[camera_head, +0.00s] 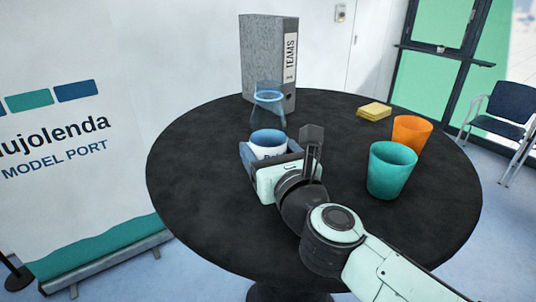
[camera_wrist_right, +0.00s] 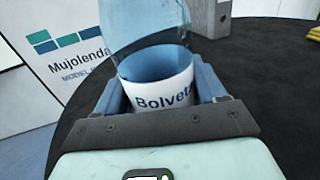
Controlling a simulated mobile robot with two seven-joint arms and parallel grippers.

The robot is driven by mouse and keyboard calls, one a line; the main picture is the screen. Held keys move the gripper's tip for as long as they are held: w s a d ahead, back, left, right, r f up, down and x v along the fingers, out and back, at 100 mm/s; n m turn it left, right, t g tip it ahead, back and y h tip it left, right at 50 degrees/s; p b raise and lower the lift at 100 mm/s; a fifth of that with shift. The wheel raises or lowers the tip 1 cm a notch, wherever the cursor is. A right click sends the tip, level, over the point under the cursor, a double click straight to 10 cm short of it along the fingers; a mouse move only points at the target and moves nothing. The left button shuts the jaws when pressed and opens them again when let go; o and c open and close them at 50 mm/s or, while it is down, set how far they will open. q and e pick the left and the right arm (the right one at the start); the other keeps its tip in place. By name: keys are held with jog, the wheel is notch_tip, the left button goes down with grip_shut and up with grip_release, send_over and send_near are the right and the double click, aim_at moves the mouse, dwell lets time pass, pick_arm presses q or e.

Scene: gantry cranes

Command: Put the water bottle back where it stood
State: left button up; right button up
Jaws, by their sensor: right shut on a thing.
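The water bottle (camera_head: 268,145) is clear blue with a white label band, and stands about upright left of the table's middle. My right gripper (camera_head: 270,155) is shut on it, with its fingers on either side of the label. In the right wrist view the bottle (camera_wrist_right: 160,92) shows the letters "Bolveta" between the two blue-grey fingers (camera_wrist_right: 158,98). The bottle's base is hidden behind the gripper, so I cannot tell whether it touches the table. My left gripper is not in view.
The round black table (camera_head: 220,215) is clear at front left. A teal cup (camera_head: 391,172) and an orange cup (camera_head: 411,135) stand to the right. Yellow sticky notes (camera_head: 374,111) lie behind them. A grey binder (camera_head: 266,60) stands at the back edge.

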jog(key=shift+f, duration=0.15)
jog(key=o, duration=1.2)
jog(key=shift+r, duration=0.35)
jog(key=v, duration=1.1)
jog(key=shift+f, duration=0.1)
jog(key=shift+s+d, duration=0.2)
jog(key=shift+s, duration=0.25)
